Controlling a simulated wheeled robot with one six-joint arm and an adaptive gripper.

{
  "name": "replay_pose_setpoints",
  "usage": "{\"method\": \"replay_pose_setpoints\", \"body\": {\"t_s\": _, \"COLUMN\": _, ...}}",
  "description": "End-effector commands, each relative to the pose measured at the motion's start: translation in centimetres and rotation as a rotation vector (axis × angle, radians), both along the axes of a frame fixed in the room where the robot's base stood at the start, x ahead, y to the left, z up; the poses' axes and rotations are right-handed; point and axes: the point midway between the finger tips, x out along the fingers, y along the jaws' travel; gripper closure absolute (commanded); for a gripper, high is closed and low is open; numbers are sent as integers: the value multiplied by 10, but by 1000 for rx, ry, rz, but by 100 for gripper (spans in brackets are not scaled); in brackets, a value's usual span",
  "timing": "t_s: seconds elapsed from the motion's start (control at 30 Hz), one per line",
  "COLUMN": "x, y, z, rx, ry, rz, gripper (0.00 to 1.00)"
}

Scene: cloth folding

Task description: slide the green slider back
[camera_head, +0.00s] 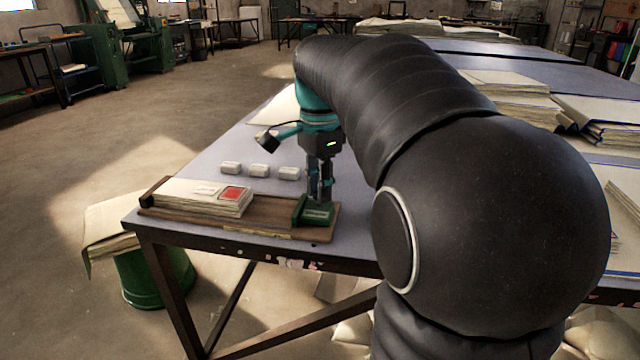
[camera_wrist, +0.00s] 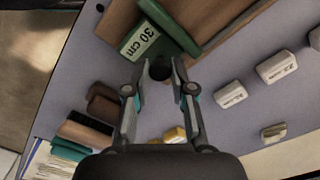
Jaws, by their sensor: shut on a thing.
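The green slider (camera_head: 315,212) sits at the right end of a wooden board (camera_head: 270,211) on the table. In the wrist view the green slider (camera_wrist: 172,24) shows beside a pale green label reading "30 cm" (camera_wrist: 138,40). My gripper (camera_head: 319,195) points down onto the slider. In the wrist view my gripper (camera_wrist: 161,74) has its fingertips on either side of a dark round knob (camera_wrist: 160,69) at the slider's edge, and is shut on it. The fingers hide part of the knob.
A stack of pale sheets (camera_head: 190,197) with a red patch lies on the board's left part, with bare board between it and the slider. Several white blocks (camera_head: 259,170) stand behind. In the wrist view, brown blocks (camera_wrist: 104,108) and a yellow item (camera_wrist: 175,135) lie nearby.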

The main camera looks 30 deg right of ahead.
Motion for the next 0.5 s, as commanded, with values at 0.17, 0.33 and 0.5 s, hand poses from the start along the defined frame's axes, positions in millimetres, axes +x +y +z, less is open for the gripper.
{"method": "replay_pose_setpoints", "body": {"t_s": 0.17, "x": -2, "y": -4, "z": -1, "rx": -5, "ry": 5, "rz": -6, "gripper": 61}}
{"method": "replay_pose_setpoints", "body": {"t_s": 0.33, "x": -1, "y": -3, "z": -1, "rx": -4, "ry": 5, "rz": -5, "gripper": 51}}
{"method": "replay_pose_setpoints", "body": {"t_s": 0.5, "x": -1, "y": -2, "z": 0, "rx": -2, "ry": 4, "rz": -4, "gripper": 51}}
